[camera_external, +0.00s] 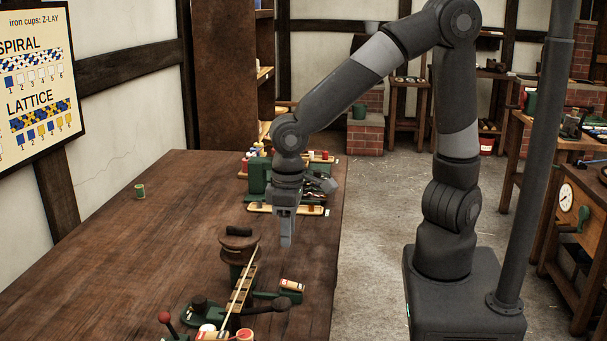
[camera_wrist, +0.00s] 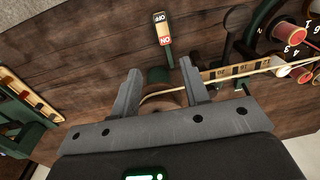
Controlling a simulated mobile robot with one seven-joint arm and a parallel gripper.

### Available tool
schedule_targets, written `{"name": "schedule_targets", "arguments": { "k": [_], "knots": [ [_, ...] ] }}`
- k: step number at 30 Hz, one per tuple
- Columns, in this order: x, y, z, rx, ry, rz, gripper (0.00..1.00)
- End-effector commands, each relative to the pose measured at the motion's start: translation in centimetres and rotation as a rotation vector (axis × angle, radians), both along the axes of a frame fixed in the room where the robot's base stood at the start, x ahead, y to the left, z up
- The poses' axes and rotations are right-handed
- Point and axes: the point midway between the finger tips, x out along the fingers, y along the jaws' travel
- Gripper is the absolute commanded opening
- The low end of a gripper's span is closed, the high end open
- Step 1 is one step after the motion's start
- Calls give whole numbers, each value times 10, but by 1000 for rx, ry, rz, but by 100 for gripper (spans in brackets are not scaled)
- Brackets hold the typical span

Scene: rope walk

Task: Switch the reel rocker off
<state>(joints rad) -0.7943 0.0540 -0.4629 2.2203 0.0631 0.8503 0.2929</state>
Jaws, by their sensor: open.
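What looks like the same small red and cream block (camera_external: 292,284) sits on the table in the external view. My gripper (camera_external: 286,243) points down above the table, behind the block in that view. In the wrist view my gripper (camera_wrist: 160,73) has its fingers apart, with nothing held. Which half of the rocker is pressed I cannot tell.
A brown reel (camera_external: 239,241) on a green stand has a pale rope (camera_external: 241,291) running from it, close to my gripper. A green machine with a red-knobbed lever (camera_external: 166,319) stands at the front. Racks (camera_external: 262,208) stand behind. The table's left side is mostly clear.

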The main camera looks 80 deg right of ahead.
Motion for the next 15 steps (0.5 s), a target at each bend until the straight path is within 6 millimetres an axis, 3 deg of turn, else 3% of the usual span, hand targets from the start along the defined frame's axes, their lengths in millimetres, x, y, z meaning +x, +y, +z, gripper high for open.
{"name": "schedule_targets", "arguments": {
  "k": [15],
  "knots": [
    [-25,-48,52,94,-104,-1,42]
  ]
}}
